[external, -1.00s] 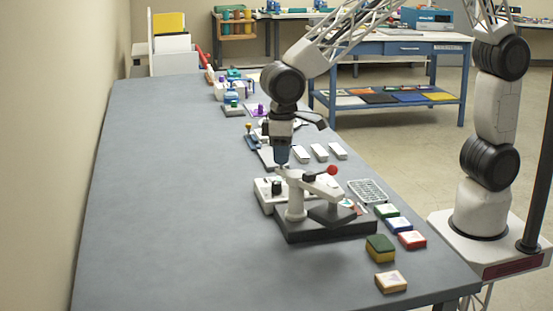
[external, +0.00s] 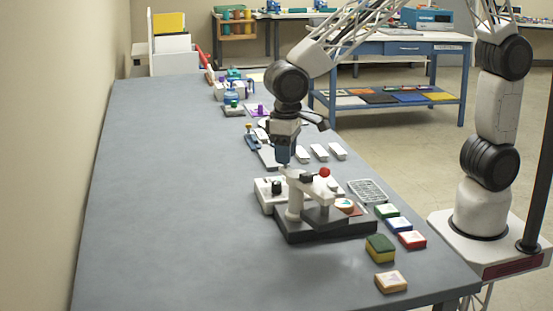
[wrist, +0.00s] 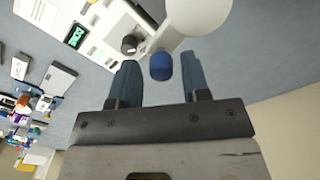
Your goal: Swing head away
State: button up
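A press with a dark base (external: 335,230), a white post (external: 295,203) and a white swing arm (external: 317,186) stands near the table's right edge. Its dark head (external: 322,216) hangs under the arm, and a red ball (external: 325,172) tops it. The head covers only part of the base; a round orange and white piece (external: 346,206) shows beside it. My gripper (external: 283,160) points down at the arm's rear end. In the wrist view, my gripper's blue fingers (wrist: 160,75) are apart, with a blue knob (wrist: 161,67) between them. I cannot tell whether either finger touches it.
A white control box (external: 267,192) with a dark knob stands left of the press. A wire tray (external: 367,191), several coloured pads and a green-yellow sponge (external: 380,248) lie to the right. White blocks (external: 319,152) lie behind. The table's left side is clear.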

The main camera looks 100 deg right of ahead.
jog(key=shift+o, duration=0.4)
jog(key=shift+r, duration=0.1)
jog(key=shift+r, duration=3.8)
jog(key=shift+s+r, duration=0.15)
jog(key=shift+s, duration=0.15)
jog(key=s+d+r+n+t, duration=0.1)
jog(key=s+d+n, duration=0.1)
jog(key=s, duration=1.6)
jog(key=s+d+r+n+t, duration=0.1)
jog(key=s+n, duration=0.3)
jog(key=s, duration=1.4)
jog(key=shift+s+d+r+t, duration=0.3)
jog(key=shift+s+d+r, duration=0.05)
jog(key=shift+d+r, duration=0.1)
